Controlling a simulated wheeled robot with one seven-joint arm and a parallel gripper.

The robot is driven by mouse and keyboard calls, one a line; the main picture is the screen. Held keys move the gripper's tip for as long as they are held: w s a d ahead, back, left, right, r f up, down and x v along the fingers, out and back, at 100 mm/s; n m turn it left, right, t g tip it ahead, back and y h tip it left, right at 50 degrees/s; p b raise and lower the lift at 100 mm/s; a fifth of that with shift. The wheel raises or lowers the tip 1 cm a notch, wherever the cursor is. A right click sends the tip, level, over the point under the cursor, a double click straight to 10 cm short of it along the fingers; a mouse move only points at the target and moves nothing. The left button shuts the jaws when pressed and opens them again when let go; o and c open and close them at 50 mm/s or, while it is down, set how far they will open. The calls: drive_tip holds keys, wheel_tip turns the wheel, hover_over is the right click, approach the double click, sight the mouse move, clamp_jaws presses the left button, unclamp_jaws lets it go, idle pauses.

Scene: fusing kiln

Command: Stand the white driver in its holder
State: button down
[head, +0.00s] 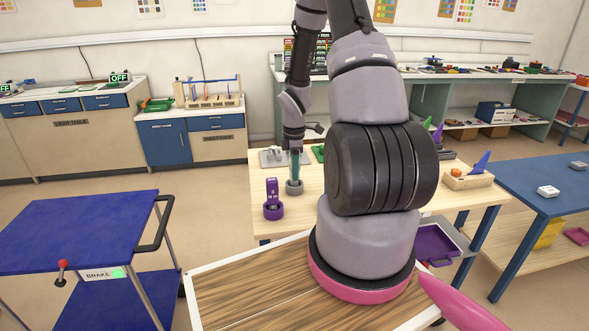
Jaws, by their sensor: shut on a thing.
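My gripper (294,153) is small in the head view, pointing down over the pale wooden table (310,207). It is shut on an upright, dark teal, rod-like thing (295,169). The lower end of this thing is at a round grey holder (294,187); I cannot tell how deep it sits. I see no part of it that is plainly white, and I cannot make out a white driver for certain. A purple driver (272,191) stands upright in a purple round holder (273,211), to the left and nearer.
A grey-white fixture (271,157) stands behind the holder. A wooden tray (467,181) with a blue wedge is at the table's right. My arm hides the table's middle. A blue cart (80,232) stands at the left, with a blue table (545,190) at the right.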

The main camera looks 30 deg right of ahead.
drive_tip(key=shift+f, duration=0.25)
drive_tip(key=c, duration=0.5)
unclamp_jaws()
wheel_tip(320, 180, up, 11)
drive_tip(key=shift+f, duration=0.1)
